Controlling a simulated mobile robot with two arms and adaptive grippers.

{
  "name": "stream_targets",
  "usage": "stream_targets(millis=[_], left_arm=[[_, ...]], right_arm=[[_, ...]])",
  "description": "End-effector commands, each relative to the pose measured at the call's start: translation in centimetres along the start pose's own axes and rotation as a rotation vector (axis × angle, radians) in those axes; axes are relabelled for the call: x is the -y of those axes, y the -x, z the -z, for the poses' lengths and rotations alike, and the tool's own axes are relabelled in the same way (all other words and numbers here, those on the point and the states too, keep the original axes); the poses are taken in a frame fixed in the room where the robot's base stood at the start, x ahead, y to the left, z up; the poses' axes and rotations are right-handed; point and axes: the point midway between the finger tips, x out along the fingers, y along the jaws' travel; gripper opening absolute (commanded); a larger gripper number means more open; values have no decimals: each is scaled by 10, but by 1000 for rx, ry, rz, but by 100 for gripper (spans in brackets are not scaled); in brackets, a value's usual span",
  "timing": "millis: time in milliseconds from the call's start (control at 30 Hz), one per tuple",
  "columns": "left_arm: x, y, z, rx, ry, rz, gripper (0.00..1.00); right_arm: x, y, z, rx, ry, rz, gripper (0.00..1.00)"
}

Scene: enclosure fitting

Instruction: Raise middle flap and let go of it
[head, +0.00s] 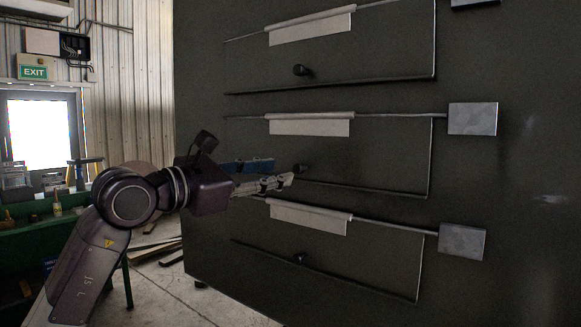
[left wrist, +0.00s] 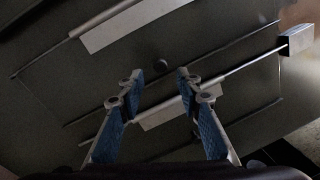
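The middle flap (head: 370,158) is a dark panel in the upright dark enclosure face, hanging shut below its pale hinge plate (head: 310,124). Its dark round knob (head: 302,168) sits near its lower edge. My left gripper (head: 285,177) is at that knob in the head view, its fingers pointing right. In the left wrist view, the open blue-padded fingers (left wrist: 162,76) stand apart with the knob (left wrist: 162,62) showing between and just beyond their tips. Whether a finger touches the knob or panel I cannot tell. My right gripper is not in view.
The upper flap (head: 350,55) and lower flap (head: 340,262) hang shut, each with its own knob. Grey blocks (head: 473,118) (head: 462,242) stand at the right ends of the hinge rods. A green workbench (head: 90,225) is at the left.

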Motion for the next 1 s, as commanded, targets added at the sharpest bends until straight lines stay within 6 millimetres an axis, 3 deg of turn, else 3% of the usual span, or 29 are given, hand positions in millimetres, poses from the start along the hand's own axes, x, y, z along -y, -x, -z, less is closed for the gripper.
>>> stream_targets(millis=[300, 700, 1000], left_arm=[[0, -49, -2, 0, 6, 3, 32], [0, -59, 1, 1, 4, 1, 32], [0, -59, 0, 1, 4, 2, 0]], right_arm=[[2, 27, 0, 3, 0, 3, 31], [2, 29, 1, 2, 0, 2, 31], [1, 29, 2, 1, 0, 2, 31]])
